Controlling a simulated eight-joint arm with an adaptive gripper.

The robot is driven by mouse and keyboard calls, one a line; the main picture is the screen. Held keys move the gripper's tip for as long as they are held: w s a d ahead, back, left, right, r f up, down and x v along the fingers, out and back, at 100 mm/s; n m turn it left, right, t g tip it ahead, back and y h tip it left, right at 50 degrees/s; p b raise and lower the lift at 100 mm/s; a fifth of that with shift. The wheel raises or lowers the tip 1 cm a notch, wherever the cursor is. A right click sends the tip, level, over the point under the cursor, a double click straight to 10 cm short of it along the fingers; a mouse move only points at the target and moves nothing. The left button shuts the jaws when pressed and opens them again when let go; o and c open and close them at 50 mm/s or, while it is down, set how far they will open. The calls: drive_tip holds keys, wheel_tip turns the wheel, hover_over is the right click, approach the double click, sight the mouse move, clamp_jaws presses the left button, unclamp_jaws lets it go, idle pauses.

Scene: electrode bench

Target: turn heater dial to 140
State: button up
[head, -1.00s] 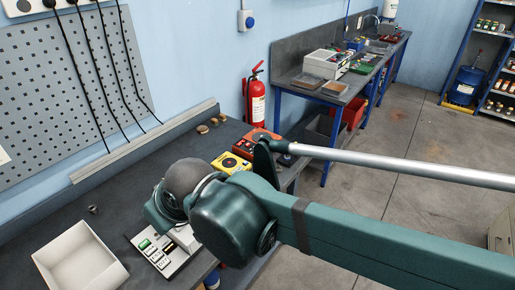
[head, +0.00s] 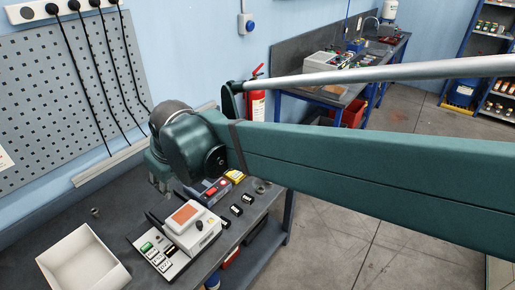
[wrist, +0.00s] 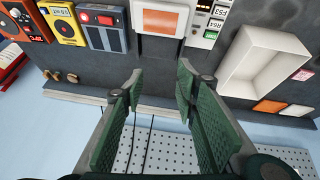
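The heater appears to be the white box with an orange top plate (head: 185,217) on the bench in the head view. A small dark dial (head: 199,225) sits on its right-hand face; its setting is too small to read. In the wrist view the orange-plated heater (wrist: 160,22) is at the top edge, and its dial is not visible there. My gripper (wrist: 160,72) is open and empty, its two green-padded fingers apart, below the heater in that picture. In the head view the gripper (head: 160,180) shows small under my wrist, behind the heater and apart from its dial.
A white panel with green and dark labels (head: 148,250) lies beside the heater. A white open tray (head: 80,262) is at the left. A red-buttoned box (head: 212,190) and a yellow meter (wrist: 64,22) stand nearby. Several small black blocks (head: 236,210) lie right of the heater.

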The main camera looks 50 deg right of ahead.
drive_tip(key=w+d+f+n+g+p, duration=0.15)
drive_tip(key=w+d, duration=0.35)
drive_tip(key=d, duration=0.8)
drive_tip(key=w+d+f+g+p, duration=0.15)
drive_tip(key=w+d, duration=0.35)
drive_tip(key=d, duration=0.8)
drive_tip(key=s+d+f+g+p, duration=0.1)
drive_tip(key=d+f, duration=0.3)
drive_tip(key=d, duration=0.4)
drive_tip(key=s+d+f+n+p, duration=0.1)
drive_tip(key=d+f, duration=0.3)
drive_tip(key=d, duration=0.4)
drive_tip(key=s+d+f+n+g+y+p, duration=0.1)
drive_tip(key=d+f, duration=0.3)
drive_tip(key=d, duration=0.5)
drive_tip(key=shift+f+g+p, duration=0.1)
drive_tip(key=shift+g+p, duration=0.2)
drive_tip(key=shift+p, duration=0.25)
drive_tip(key=shift+s+d+f, duration=0.1)
drive_tip(key=shift+d+f, duration=0.15)
drive_tip(key=shift+f, duration=3.9)
